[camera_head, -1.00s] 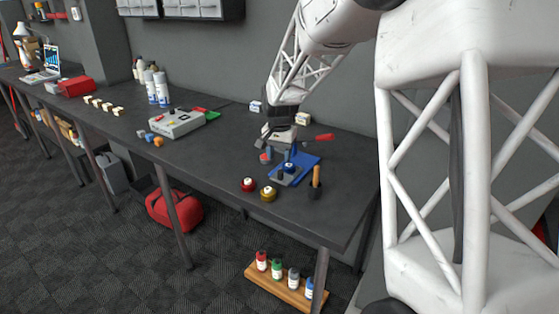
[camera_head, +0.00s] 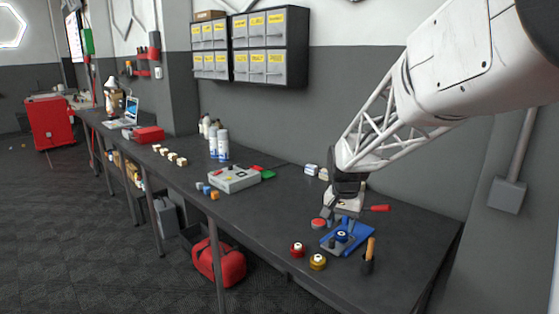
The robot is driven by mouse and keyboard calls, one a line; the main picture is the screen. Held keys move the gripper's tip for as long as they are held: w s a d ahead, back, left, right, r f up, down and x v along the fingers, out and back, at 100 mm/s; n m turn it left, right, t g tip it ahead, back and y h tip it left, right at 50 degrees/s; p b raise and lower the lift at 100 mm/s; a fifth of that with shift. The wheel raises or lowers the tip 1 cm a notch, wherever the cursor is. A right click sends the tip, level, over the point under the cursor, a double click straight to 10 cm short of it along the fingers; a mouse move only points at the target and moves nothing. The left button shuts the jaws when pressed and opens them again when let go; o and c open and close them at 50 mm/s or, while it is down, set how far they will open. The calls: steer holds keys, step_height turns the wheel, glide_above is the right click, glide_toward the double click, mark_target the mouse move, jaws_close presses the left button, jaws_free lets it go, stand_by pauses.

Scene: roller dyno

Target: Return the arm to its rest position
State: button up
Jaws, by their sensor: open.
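My gripper (camera_head: 333,203) hangs from my white lattice arm, which reaches in from the upper right over the bench (camera_head: 200,182). Its fingers point down, look open and seem to hold nothing. It is just behind and left of a blue plate fixture (camera_head: 358,240). A small red-topped part (camera_head: 318,223) is near the fingertips; I cannot tell whether they touch. A white device (camera_head: 350,201) with a red handle (camera_head: 378,208) is partly hidden behind the gripper.
A red knob (camera_head: 297,249), a yellow knob (camera_head: 317,262) and a wooden-handled tool in a dark cup (camera_head: 369,256) stand near the front edge. A grey control box (camera_head: 235,179) is left of them. Wall drawers (camera_head: 258,51) hang above. The bench's right end is clear.

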steer(key=s+r+n+t, duration=0.1)
steer(key=s+r+n, duration=0.1)
steer(key=s, duration=1.6)
steer(key=s+d+r+n+t, duration=0.1)
steer(key=s+n, duration=0.2)
steer(key=s, duration=1.4)
steer(key=shift+s+r, duration=0.4)
